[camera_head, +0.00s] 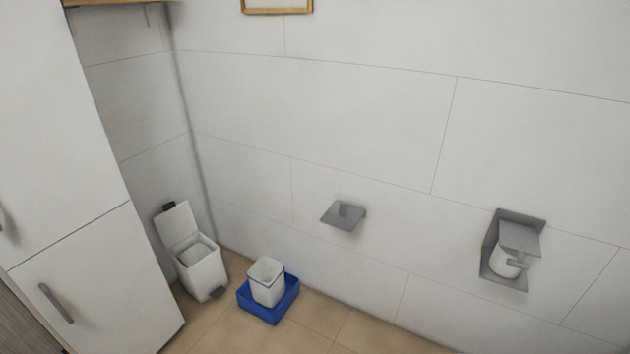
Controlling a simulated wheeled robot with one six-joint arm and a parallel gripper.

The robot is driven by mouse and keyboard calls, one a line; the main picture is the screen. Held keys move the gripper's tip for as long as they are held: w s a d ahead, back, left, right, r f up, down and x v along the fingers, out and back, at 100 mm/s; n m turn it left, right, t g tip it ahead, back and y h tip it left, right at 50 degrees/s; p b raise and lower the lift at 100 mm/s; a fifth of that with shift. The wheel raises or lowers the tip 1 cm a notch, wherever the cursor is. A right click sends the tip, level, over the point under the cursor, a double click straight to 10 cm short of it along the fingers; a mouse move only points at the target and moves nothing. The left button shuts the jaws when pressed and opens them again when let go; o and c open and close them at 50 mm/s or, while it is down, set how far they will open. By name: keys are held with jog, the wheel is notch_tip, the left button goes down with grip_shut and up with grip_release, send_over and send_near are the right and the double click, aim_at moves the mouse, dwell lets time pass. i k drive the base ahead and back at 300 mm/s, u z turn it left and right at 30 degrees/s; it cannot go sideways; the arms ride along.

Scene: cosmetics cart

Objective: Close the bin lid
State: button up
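A white pedal bin (204,272) stands on the floor in the corner, between the tall cabinet and the tiled wall. Its lid (177,224) is open and tilted up at the back, with a small dark piece at its top edge. The bin's opening shows a grey inner rim, and a dark pedal sits at its front foot. My gripper is not in view.
A white open container (267,282) stands in a blue tray (265,314) just right of the bin. The tall white cabinet (95,277) closes off the left. A grey shelf (343,217) and a paper holder (513,238) jut from the wall. Tan floor shows in front.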

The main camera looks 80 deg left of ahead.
aim_at(176, 223)
jog(key=u, duration=3.45)
